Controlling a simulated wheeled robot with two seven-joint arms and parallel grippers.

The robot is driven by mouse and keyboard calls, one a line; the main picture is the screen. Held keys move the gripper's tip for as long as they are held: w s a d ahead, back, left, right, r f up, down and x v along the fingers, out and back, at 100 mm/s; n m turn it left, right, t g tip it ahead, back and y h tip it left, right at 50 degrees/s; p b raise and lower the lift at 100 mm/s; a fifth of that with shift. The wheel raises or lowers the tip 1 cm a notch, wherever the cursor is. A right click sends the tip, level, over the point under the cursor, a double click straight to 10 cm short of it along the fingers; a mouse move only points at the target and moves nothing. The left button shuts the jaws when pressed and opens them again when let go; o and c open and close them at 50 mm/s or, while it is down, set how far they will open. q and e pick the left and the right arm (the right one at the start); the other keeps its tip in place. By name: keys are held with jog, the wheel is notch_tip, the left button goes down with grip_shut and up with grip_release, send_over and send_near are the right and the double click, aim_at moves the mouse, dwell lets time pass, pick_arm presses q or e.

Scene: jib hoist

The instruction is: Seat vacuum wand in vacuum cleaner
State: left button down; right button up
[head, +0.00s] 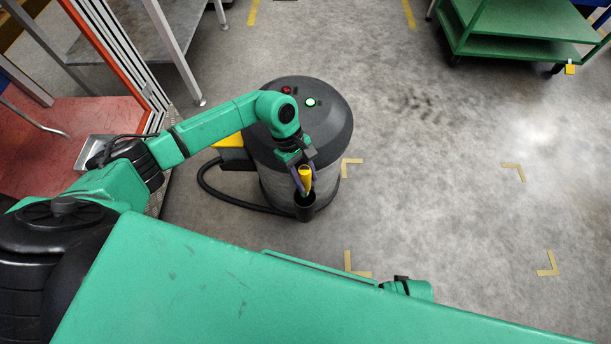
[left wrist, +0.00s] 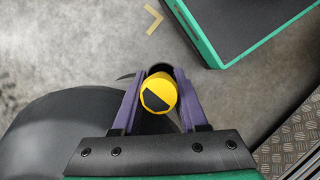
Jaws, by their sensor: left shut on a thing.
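The vacuum cleaner (head: 335,130) is a grey drum with a dark lid, standing upright on the floor. A dark tube-like holder (head: 305,208) is at its front side. My left gripper (head: 305,180) is shut on the yellow vacuum wand (head: 306,174), right above this holder. The wand's lower end meets the holder's mouth; I cannot tell how deep it is inside. In the left wrist view the wand's yellow and black end (left wrist: 159,94) sits between the two purple fingers, with the dark holder rim (left wrist: 160,69) just behind it. My right gripper is not in view.
A black hose (head: 225,196) loops on the floor left of the cleaner, near a yellow part (head: 230,147). Yellow corner marks (head: 513,170) lie on open floor to the right. A green cart (head: 515,30) stands at the back right, a grey table (head: 150,35) at the back left.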

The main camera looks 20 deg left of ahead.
pick_arm(q)
jog(key=shift+c, duration=1.8)
grip_release()
jog(key=p+v, duration=0.1)
jog(key=v, duration=1.3)
jog(key=shift+r, duration=0.25)
jog(key=shift+a, duration=0.1)
